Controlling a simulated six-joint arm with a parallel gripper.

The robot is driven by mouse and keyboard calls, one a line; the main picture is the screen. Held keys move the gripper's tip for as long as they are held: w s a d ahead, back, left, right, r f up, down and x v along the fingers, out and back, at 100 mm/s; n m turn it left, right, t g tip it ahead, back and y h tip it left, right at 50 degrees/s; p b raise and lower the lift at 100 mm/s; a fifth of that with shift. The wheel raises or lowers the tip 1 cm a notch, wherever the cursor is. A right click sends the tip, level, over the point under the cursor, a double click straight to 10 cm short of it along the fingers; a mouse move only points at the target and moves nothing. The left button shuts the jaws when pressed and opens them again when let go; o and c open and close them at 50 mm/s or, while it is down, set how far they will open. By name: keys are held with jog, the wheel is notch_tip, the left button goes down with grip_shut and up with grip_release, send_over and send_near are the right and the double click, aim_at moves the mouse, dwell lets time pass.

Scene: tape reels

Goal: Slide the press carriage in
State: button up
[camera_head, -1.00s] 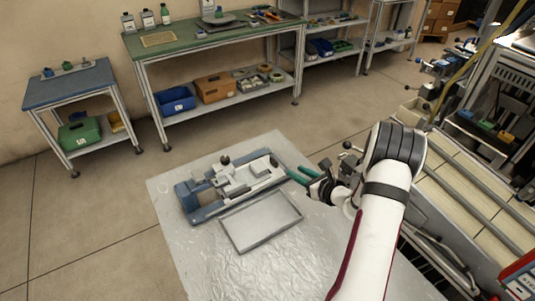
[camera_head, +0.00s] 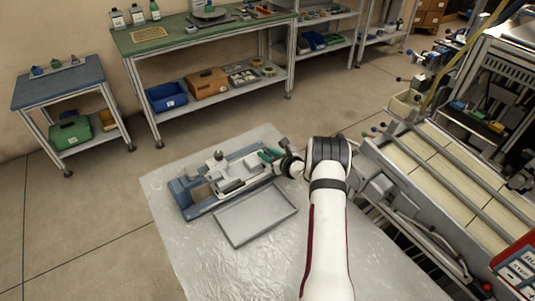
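The press is a low blue-grey fixture (camera_head: 182,196) on the back left of the sheet-covered table. Its light grey carriage (camera_head: 232,176) lies along the rails and carries a dark upright knob (camera_head: 218,155). My gripper (camera_head: 270,155) has green fingers and is at the right end of the press, close to the carriage's end. I cannot tell whether it touches the carriage. The finger gap is too small to judge, and my wrist hides part of the area behind it.
A shallow grey tray (camera_head: 256,214) lies in front of the press. The table's front left, covered with crinkled clear sheet (camera_head: 200,262), is free. A conveyor (camera_head: 455,180) stands close on the right. A green bench (camera_head: 190,41) and a blue side table (camera_head: 60,84) stand behind.

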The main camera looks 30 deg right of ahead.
grip_shut()
dwell(1.2)
